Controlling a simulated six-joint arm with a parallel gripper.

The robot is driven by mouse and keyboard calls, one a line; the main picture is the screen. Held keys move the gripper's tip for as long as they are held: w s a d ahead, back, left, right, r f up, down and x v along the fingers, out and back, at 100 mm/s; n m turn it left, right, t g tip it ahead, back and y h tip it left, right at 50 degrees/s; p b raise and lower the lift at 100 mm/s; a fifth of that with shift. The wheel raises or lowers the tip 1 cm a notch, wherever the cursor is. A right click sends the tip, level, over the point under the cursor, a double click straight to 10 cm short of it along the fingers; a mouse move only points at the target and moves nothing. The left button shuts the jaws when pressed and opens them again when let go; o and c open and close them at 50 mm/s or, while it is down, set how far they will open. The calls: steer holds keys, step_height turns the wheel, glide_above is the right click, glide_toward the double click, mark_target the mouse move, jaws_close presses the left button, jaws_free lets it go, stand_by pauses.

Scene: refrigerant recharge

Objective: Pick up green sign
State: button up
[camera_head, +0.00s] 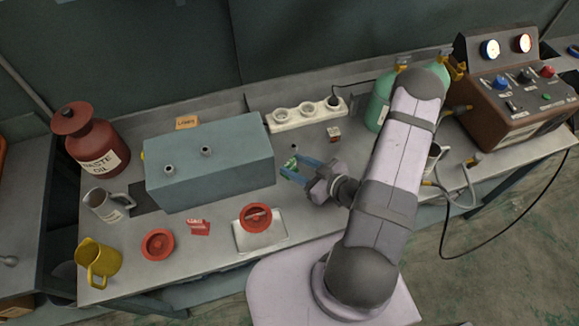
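A small green thing (291,162), likely the green sign, is on the workbench just right of the grey-blue box. It is partly hidden by my fingers and too small to read. My gripper (294,165) reaches in from the right with two blue fingers spread apart. The green thing shows at the fingertips, between them or just beyond. I cannot tell whether the fingers touch it.
The grey-blue box (210,165) stands close left of my fingertips. A white power strip (298,115) and a small labelled block (334,134) lie behind. A red sign (199,227), red discs (157,244) and a white tray (261,243) are in front.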

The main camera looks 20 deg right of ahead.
steer(key=c, duration=0.4)
steer(key=shift+r, duration=0.25)
steer(key=shift+r, duration=1.1)
steer(key=shift+r+p, duration=2.65)
steer(key=shift+r, duration=5.05)
